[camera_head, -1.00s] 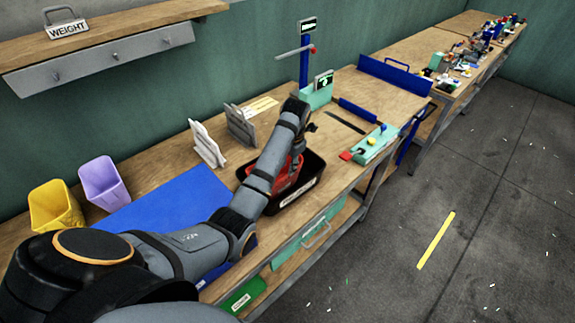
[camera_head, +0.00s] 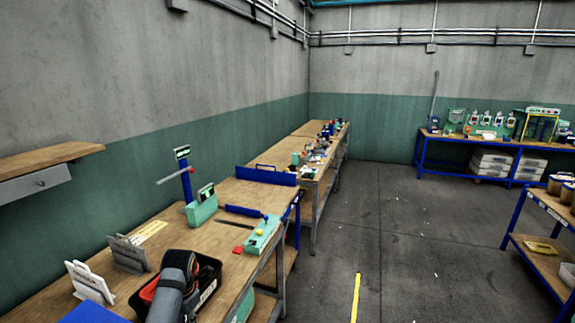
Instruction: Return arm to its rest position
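One of my arms (camera_head: 170,292) reaches up from the bottom edge, over the black bin (camera_head: 212,283) on the near workbench. It seems to be my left arm, from how it came in before. Its dark wrist end is over the bin, and the gripper is hidden behind it, so its fingers do not show. A red container (camera_head: 149,291) is partly visible inside the black bin, mostly covered by the arm. My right arm and gripper are out of view.
The near workbench (camera_head: 172,230) bears grey upright holders (camera_head: 128,253), a green scale-like device (camera_head: 203,207) and a green press device (camera_head: 263,235). A wall shelf (camera_head: 50,160) is at left. A blue-framed bench (camera_head: 540,232) stands at right.

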